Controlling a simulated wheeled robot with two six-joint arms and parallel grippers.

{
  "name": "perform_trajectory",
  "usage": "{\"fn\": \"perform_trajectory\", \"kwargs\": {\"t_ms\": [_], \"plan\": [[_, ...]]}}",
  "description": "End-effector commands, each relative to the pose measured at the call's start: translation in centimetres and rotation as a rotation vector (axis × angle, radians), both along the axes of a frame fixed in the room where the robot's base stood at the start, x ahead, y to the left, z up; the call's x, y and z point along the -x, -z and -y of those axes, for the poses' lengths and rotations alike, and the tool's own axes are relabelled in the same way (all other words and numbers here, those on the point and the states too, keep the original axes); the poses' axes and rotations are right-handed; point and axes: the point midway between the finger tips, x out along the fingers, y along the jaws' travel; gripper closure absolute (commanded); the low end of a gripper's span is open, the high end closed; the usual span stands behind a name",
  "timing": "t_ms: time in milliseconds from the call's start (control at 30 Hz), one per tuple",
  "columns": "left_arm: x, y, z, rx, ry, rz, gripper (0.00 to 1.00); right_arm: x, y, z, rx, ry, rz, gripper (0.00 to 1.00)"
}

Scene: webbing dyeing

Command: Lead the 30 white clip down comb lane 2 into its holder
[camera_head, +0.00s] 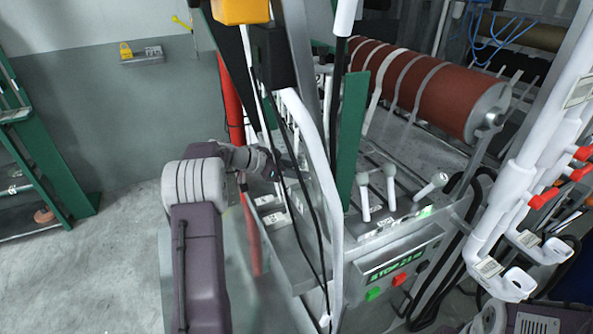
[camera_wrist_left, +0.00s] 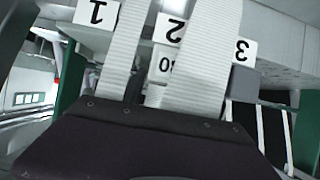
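My left gripper (camera_head: 279,168) is at the side of the machine, among black cables and white strips; its fingertips are too small and covered to read. In the left wrist view, a white piece with an upside-down 30 label (camera_wrist_left: 163,66) shows between two wide white webbing strips (camera_wrist_left: 205,60), partly hidden by them. Upside-down number plates 1 (camera_wrist_left: 96,13), 2 (camera_wrist_left: 170,29) and 3 (camera_wrist_left: 243,50) mark the lanes behind. The dark gripper body fills the bottom of that view, and I cannot see whether its fingers hold anything. The holder cannot be made out. My right gripper is out of view.
A red-brown roller (camera_head: 430,88) with pale strips lies at the back. White-knobbed levers (camera_head: 390,185) and a control panel (camera_head: 400,268) are right of the left gripper. A green post (camera_head: 349,140) and a white tube (camera_head: 318,150) stand close to it. Floor at left is clear.

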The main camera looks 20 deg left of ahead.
Motion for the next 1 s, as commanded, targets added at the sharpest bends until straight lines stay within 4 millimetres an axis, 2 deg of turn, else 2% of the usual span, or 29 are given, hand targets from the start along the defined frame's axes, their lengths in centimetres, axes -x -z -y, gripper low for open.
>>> {"fn": "perform_trajectory", "kwargs": {"t_ms": [267, 500, 700, 1000], "plan": [[0.3, -0.1, -0.3, 0.0, -0.001, 0.0, 0.42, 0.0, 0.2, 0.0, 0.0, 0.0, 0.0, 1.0], [3.6, -2.3, -3.2, -0.003, -0.005, 0.002, 0.42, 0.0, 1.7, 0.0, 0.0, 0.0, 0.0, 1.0], [5.7, -4.0, -4.9, -0.001, -0.001, 0.001, 0.42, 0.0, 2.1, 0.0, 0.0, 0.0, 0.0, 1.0], [6.1, -4.3, -5.2, 0.0, 0.0, 0.0, 0.42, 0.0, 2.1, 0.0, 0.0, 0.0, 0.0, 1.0]]}}
